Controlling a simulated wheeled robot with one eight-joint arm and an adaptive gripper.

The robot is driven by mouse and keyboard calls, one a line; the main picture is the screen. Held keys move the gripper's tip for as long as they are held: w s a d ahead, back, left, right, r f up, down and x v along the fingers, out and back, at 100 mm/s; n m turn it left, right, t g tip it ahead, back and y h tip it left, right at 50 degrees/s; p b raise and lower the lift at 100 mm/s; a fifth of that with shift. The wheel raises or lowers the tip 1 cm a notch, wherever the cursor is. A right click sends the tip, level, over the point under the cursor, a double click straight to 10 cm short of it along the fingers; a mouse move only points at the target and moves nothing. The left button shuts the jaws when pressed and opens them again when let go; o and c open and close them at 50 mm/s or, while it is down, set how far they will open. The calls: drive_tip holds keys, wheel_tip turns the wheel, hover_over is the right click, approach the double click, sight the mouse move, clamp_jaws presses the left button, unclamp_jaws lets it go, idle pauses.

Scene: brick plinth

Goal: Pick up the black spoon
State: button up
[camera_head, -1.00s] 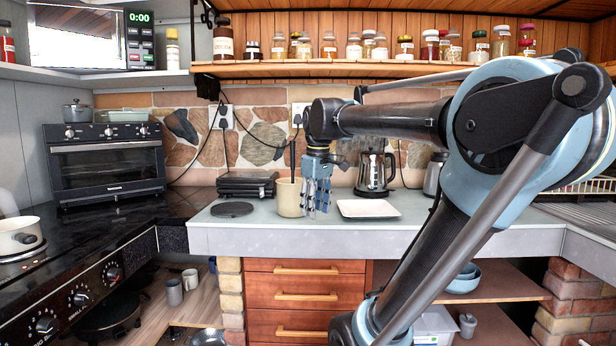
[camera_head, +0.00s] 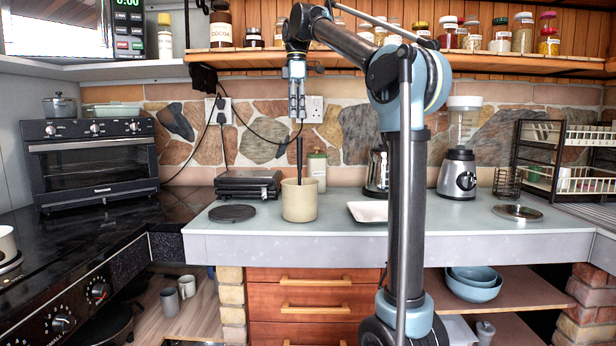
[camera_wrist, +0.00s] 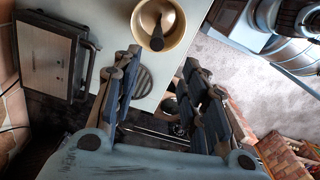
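The black spoon (camera_head: 299,157) stands nearly upright in a beige pot (camera_head: 299,203) on the counter. Its lower end is hidden inside the pot. My gripper (camera_head: 297,118) hangs pointing down just above the spoon's top end. In the wrist view my gripper's fingers (camera_wrist: 162,58) are spread apart with nothing between them. The spoon (camera_wrist: 158,39) is seen nearly end-on there, inside the pot (camera_wrist: 176,30), beyond the fingertips.
A dark grill press (camera_head: 247,184) and a round black trivet (camera_head: 232,213) lie left of the pot. A white tray (camera_head: 368,212) and a kettle (camera_head: 378,172) are to the right. The jar shelf (camera_head: 400,61) runs behind my arm.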

drive_tip(key=shift+w+r, duration=0.3)
drive_tip(key=shift+w, duration=0.2)
hover_over(300, 168)
drive_tip(key=w, duration=0.1)
drive_tip(key=f, duration=1.2)
drive_tip(key=shift+w+a, duration=0.1)
drive_tip(key=shift+a, duration=0.2)
drive_tip(key=shift+d+f, duration=0.15)
drive_tip(key=shift+f, duration=1.2)
drive_tip(key=shift+d+f, duration=0.15)
drive_tip(key=shift+f, duration=1.15)
clamp_jaws()
